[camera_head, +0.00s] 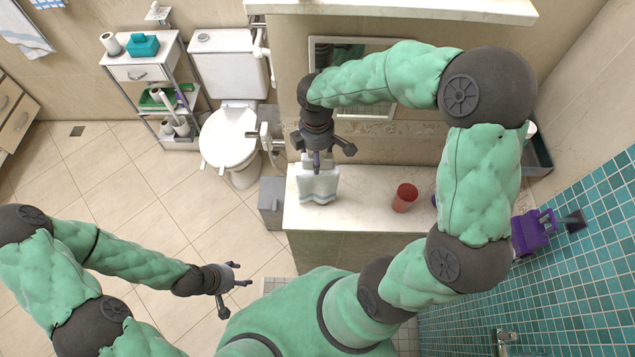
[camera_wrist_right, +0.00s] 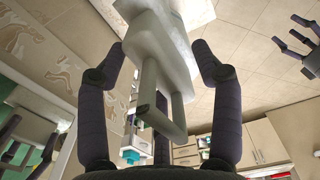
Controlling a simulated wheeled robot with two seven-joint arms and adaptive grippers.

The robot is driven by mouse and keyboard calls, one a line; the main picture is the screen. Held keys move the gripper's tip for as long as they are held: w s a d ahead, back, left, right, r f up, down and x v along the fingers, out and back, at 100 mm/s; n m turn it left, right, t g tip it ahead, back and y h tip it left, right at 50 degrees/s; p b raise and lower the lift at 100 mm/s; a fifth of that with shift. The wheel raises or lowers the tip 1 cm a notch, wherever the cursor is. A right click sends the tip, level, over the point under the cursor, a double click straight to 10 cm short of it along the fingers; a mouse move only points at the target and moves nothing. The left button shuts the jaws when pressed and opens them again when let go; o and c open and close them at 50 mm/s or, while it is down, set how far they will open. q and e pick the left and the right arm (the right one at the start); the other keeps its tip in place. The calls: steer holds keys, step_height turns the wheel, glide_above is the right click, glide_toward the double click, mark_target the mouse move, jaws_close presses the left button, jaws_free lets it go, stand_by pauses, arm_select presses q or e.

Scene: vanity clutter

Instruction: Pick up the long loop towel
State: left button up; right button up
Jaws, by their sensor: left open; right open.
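I cannot tell for sure which thing is the long loop towel. A white towel with blue checks (camera_head: 22,28) hangs on the wall at the top left, partly cut off. A purple item with a loop-like top (camera_head: 531,232) is by the teal tiled wall at the right. My right gripper (camera_head: 318,155) is open just above a pale grey-white object (camera_head: 317,185) on the counter. In the right wrist view its fingers (camera_wrist_right: 160,75) stand apart on both sides of a pale grey object with a bent bar (camera_wrist_right: 158,100). My left gripper (camera_head: 232,287) is open and empty above the floor.
A red cup (camera_head: 404,198) stands on the counter (camera_head: 365,215) right of my right gripper. A mirror (camera_head: 362,105) is on the wall behind. The toilet (camera_head: 230,137) and a shelf cart (camera_head: 143,75) are to the left. The tiled floor (camera_head: 150,195) is mostly free.

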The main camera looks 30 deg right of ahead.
steer(key=shift+w+f, duration=0.1)
steer(key=shift+f, duration=0.7)
jaws_close()
steer(key=shift+r, duration=0.15)
